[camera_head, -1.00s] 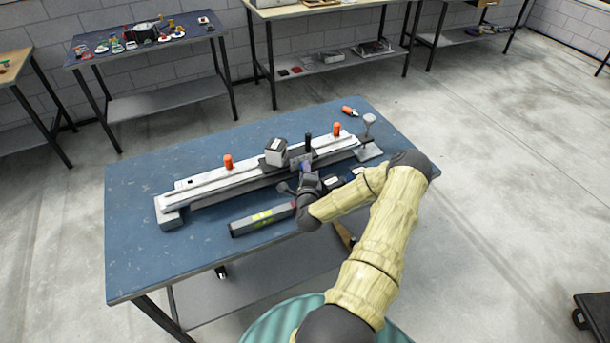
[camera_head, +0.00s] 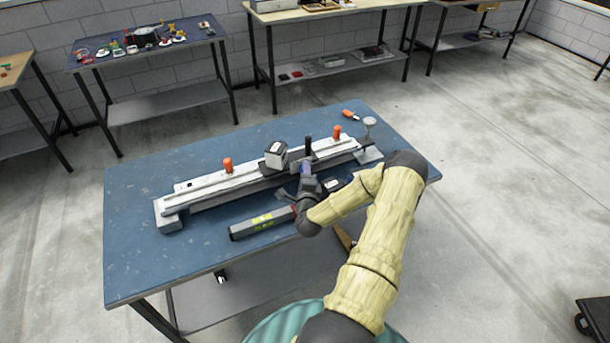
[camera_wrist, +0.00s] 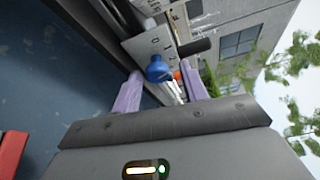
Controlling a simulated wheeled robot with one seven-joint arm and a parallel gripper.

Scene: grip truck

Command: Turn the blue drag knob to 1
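The blue drag knob (camera_wrist: 158,68) shows in the wrist view, on a pale plate (camera_wrist: 150,43) with small dark markings. The markings are too small and tilted to read surely. My gripper (camera_wrist: 160,72) is open, with one lilac finger on each side of the knob in the picture. Gaps show between the knob and both fingers; I cannot tell whether the fingertips reach its depth. In the head view my gripper (camera_head: 305,170) is at the front side of the long rail device (camera_head: 225,190), near its carriage. The knob is not clearly made out there.
The device lies along the blue table (camera_head: 135,265). A dark bar with a yellow-green label (camera_head: 262,219) lies in front, close to my arm. The table's left front is clear.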

